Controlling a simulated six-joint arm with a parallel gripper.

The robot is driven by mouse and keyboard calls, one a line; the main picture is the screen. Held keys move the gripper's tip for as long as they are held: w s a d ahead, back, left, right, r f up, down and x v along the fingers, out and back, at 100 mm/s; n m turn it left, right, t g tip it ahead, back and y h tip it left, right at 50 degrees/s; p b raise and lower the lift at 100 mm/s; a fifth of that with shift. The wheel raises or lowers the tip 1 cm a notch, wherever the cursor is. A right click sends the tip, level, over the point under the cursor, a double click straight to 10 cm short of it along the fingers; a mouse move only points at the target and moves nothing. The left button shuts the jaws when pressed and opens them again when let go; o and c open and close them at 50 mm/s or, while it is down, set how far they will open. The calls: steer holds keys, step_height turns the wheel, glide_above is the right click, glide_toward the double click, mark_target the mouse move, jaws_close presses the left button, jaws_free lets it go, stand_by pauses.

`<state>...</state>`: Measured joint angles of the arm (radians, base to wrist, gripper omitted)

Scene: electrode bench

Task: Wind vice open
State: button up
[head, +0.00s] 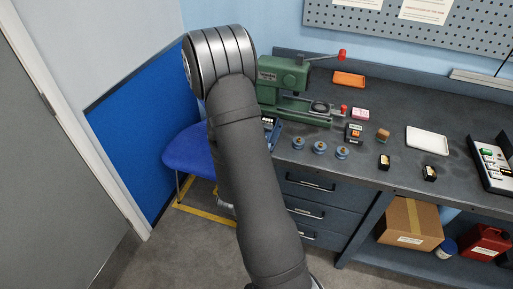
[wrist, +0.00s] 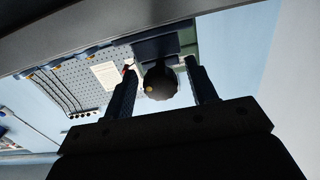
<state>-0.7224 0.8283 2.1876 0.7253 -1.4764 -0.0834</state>
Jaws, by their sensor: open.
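In the wrist view my gripper (wrist: 161,72) is open, with one finger on each side of a dark round knob-like end (wrist: 158,86) that has a small yellow spot. I cannot tell whether the fingers touch it. A dark block (wrist: 154,47) shows behind it. In the head view a blue fixture (head: 272,131), perhaps the vice, sits at the bench's left front edge, mostly hidden by my arm. My gripper is hidden behind my arm there. How far the vice jaws are apart does not show.
A green press (head: 284,76) with red-knobbed handles stands behind the blue fixture. Several blue round pieces (head: 320,147) line the front edge. An orange tray (head: 349,78) and a white tray (head: 427,141) lie farther right. A blue chair (head: 188,152) stands left of the bench.

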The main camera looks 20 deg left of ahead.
steer(key=shift+c, duration=0.2)
steer(key=c, duration=0.9)
steer(key=shift+n, duration=0.3)
steer(key=n, duration=1)
steer(key=shift+d+n, duration=0.1)
steer(key=shift+n, duration=0.3)
steer(key=n, duration=1)
steer(key=shift+r, duration=0.1)
steer(key=shift+n, duration=0.3)
